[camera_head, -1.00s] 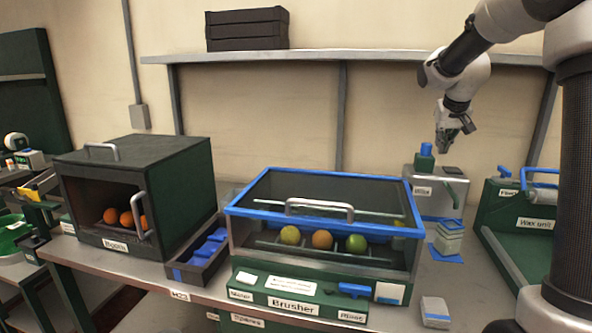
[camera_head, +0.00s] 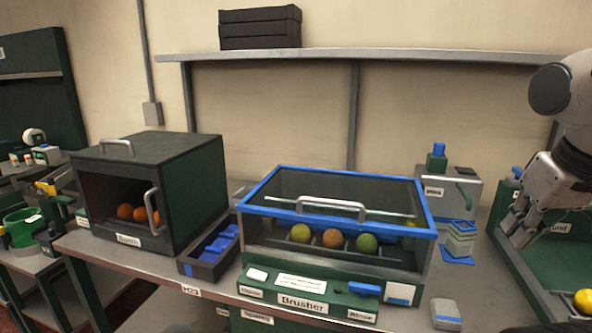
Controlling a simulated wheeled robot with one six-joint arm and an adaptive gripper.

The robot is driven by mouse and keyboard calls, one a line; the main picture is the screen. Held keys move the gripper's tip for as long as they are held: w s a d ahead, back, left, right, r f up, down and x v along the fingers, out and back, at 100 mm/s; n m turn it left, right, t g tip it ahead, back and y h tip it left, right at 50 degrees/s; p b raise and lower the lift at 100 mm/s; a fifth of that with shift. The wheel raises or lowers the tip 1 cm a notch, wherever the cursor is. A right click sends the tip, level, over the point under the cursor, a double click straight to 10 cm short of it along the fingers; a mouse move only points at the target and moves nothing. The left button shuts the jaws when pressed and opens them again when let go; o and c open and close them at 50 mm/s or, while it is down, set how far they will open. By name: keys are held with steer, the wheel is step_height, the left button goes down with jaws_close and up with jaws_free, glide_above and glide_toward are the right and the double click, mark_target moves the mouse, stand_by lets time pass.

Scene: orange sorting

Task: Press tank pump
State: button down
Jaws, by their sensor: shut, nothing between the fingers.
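The tank (camera_head: 450,187) is a grey box at the back right of the bench, right of the brusher. Its pump (camera_head: 437,157) stands upright on top, with a green body and a blue cap. A green handle or spout shows on its front. My gripper (camera_head: 513,232) is at the right, in front of the wax unit, lower than the pump and to its right, clear of it. Its fingers point down and it appears shut and empty.
The brusher (camera_head: 290,258) with a blue-rimmed lid holds three fruits. A small blue-and-white container (camera_head: 461,238) stands before the tank. A dark box (camera_head: 150,190) with oranges stands left. A shelf (camera_head: 370,57) runs above.

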stand_by(0.3)
steer(key=w+d+r+m+h, duration=0.1)
steer(key=w+d+r, duration=0.15)
steer(key=w, duration=0.85)
steer(key=w+d+r, duration=0.1)
steer(key=w+d, duration=0.2)
steer(key=w, duration=0.8)
steer(key=w+d+r+m+h, duration=0.1)
steer(key=w+d, duration=0.2)
steer(key=w, duration=0.9)
steer(key=w+d+r+m+t, duration=0.1)
steer(key=w+r+t, duration=0.3)
steer(key=w+r, duration=0.6)
steer(key=shift+w+d+r, duration=0.2)
steer(key=shift+d, duration=0.2)
